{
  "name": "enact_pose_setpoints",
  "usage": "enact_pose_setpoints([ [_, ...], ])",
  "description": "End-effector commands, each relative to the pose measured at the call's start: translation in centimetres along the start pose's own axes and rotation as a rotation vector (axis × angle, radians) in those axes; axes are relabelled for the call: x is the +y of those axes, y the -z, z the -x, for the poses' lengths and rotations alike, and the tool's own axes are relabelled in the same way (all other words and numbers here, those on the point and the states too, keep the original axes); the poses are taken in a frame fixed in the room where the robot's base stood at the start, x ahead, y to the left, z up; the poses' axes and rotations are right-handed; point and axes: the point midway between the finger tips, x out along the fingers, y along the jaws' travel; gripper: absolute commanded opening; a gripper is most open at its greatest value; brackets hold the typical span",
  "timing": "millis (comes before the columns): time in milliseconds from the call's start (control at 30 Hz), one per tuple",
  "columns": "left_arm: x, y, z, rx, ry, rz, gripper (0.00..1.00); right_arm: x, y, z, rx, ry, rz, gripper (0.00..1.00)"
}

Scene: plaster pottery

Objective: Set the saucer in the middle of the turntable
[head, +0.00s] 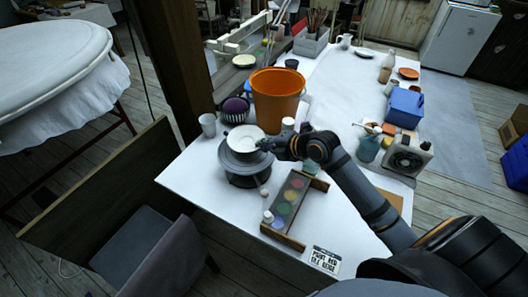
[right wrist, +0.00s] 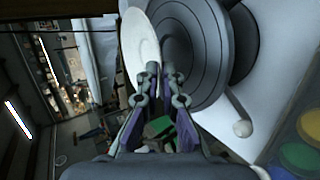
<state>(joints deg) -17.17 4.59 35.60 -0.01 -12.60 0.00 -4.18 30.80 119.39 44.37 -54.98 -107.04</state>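The white saucer (head: 242,138) is over the grey turntable (head: 244,171) on the white table. In the head view it covers the turntable's far part, while the near rim shows below it. My right gripper (head: 268,144) comes from the right and is shut on the saucer's near right rim. In the right wrist view, the saucer (right wrist: 138,42) shows at a slant, with its rim at my fingertips (right wrist: 162,70). The ringed turntable top (right wrist: 194,45) lies beyond, and a gap seems to separate the two. My left gripper is out of view.
An orange bucket (head: 277,98) stands just behind the turntable, with a dark striped pot (head: 235,110) and a grey cup (head: 208,125) nearby. A paint tray (head: 288,208) is at the front right. The table's front left corner is clear.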

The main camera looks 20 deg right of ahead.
Motion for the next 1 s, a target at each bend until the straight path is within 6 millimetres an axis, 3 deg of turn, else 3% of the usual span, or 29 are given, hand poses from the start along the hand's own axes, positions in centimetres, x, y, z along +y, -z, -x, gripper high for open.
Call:
enact_pose_setpoints([
  [200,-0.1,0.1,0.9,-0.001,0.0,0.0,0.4,-2.4,0.2,-1.6,0.001,-0.001,-0.004,0.0],
  [667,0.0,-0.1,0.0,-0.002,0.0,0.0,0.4,-3.1,0.2,-2.0,0.0,-0.002,-0.001,0.0],
  [767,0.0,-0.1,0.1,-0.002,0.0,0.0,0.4,-3.0,0.2,-1.9,0.0,-0.001,-0.002,0.15],
  [1000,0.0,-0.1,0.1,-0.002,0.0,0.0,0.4,-3.0,0.2,-1.9,0.0,0.0,-0.002,0.15],
])
